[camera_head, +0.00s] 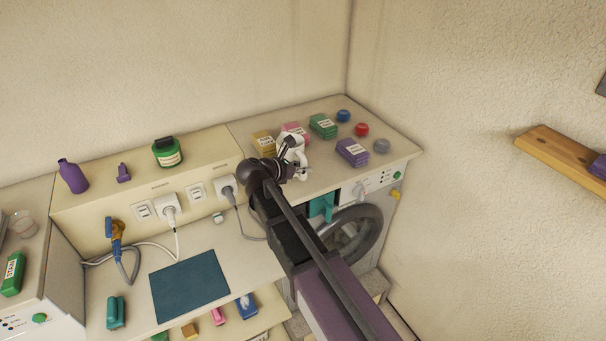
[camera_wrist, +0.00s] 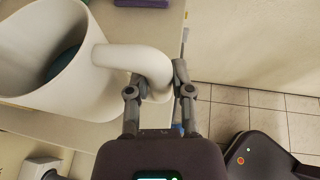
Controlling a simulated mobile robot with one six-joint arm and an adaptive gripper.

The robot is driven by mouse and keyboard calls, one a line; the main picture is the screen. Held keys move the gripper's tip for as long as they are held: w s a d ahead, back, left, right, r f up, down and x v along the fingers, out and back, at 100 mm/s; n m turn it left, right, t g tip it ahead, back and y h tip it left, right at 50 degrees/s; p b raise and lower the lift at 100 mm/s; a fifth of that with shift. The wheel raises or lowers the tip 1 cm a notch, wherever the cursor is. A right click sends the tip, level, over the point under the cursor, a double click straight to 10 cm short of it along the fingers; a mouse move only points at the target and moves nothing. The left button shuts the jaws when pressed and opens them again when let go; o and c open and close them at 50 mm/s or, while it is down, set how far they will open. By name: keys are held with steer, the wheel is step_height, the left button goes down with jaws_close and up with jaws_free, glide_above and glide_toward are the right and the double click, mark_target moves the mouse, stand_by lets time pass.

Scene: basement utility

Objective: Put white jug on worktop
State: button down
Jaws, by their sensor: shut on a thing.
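The white jug (camera_wrist: 60,60) fills the left of the wrist view, its mouth toward the camera, with a dark bluish patch inside. My gripper (camera_wrist: 160,78) is shut on the jug's handle, one finger on each side. In the head view the jug (camera_head: 291,148) is partly hidden by my gripper (camera_head: 284,168), at the left front of the worktop (camera_head: 315,178) above the washing machine. I cannot tell whether the jug touches that surface.
Yellow, pink, green and purple boxes (camera_head: 353,152) and blue, red and grey round items (camera_head: 361,130) stand near the jug. A lower desk with a blue mat (camera_head: 189,286) lies left. Sockets and plugged cables (camera_head: 168,205) line the raised ledge. A wooden shelf (camera_head: 562,153) juts from the right wall.

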steer(key=shift+w, duration=0.6)
step_height(320, 180, down, 4)
steer(key=b, duration=0.3)
steer(key=shift+r+b, duration=0.15)
steer(key=shift+b, duration=0.2)
steer(key=c, duration=0.5)
jaws_free()
steer(key=shift+r, duration=0.1)
steer(key=shift+s+a+r, duration=0.15)
steer(key=shift+s, duration=0.05)
steer(key=shift+p+v, duration=2.35)
steer(key=shift+v, duration=3.3)
